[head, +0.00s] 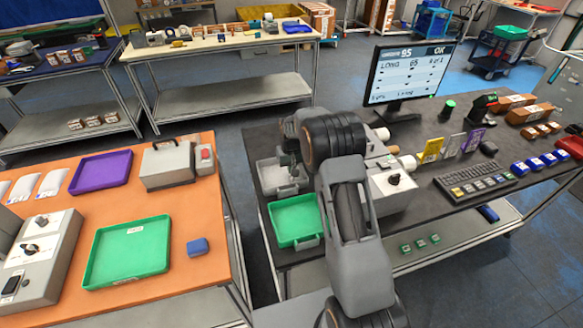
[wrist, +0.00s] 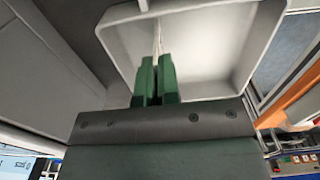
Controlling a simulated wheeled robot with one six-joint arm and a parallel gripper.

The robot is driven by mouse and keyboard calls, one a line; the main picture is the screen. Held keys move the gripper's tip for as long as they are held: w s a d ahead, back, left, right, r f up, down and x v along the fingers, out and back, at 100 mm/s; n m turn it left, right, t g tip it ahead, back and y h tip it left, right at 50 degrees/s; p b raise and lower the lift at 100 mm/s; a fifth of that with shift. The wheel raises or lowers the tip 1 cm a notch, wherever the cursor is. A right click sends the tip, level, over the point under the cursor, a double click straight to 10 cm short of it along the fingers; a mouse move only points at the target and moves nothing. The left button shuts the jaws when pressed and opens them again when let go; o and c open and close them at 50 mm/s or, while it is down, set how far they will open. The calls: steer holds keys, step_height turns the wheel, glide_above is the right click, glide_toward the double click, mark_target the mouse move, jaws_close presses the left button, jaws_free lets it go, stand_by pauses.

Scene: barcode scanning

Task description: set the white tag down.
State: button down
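My gripper (wrist: 156,64) shows in the wrist view as two green fingers close together, shut on a thin pale strip that looks like the white tag (wrist: 157,38) seen edge-on. The fingers and tag are over the inside of a light grey bin (wrist: 262,50). In the head view this grey bin (head: 268,183) stands on the dark table, behind a green tray. My gripper (head: 287,163) is over it there, partly hidden by my arm, and the held tag is not clear. I cannot tell whether the tag touches the bin floor.
A green tray (head: 296,220) sits just in front of the bin. A grey box with a dark knob (head: 393,180) stands to the right. Yellow (head: 432,151), pale (head: 454,146) and purple (head: 474,140) cards stand farther right, near a keyboard (head: 475,184) and monitor (head: 408,76).

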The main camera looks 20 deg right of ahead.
steer(key=shift+f, duration=0.2)
steer(key=c, duration=1.4)
jaws_free()
steer(key=shift+o, duration=0.2)
steer(key=shift+r, duration=0.1)
steer(key=s+a+r+t+b, duration=0.1)
steer(key=s+r, duration=0.2)
steer(key=r, duration=0.6)
steer(key=s+r+b, duration=0.1)
steer(key=s+r, duration=0.3)
steer(key=r, duration=0.6)
steer(key=s+a+t, duration=0.2)
steer(key=s+t, duration=0.1)
steer(key=s, duration=1.9)
steer(key=shift+t, duration=0.3)
